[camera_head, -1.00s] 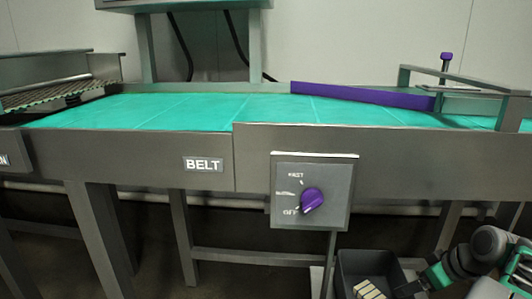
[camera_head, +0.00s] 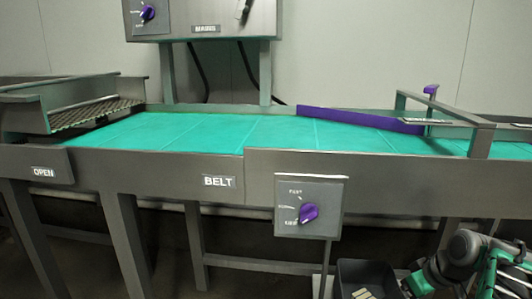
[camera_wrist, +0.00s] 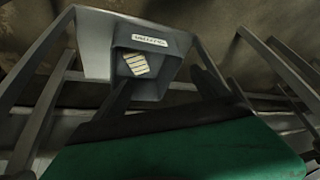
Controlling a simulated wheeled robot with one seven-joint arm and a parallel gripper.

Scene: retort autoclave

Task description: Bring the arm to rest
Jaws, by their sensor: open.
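My arm (camera_head: 462,262) is folded low at the right edge of the head view, in front of the belt frame and right of a dark bin. My gripper (camera_wrist: 162,76) shows in the wrist view as two dark fingers spread apart above a green body part. Nothing is between the fingers. They point towards the bin, and I cannot tell the distance. In the head view the gripper's fingers are not clear.
A teal belt (camera_head: 200,132) with a purple bar (camera_head: 355,119) runs across. A control box (camera_head: 308,228) with a purple knob (camera_head: 309,213) stands in front. An upper panel (camera_head: 210,18) hangs behind.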

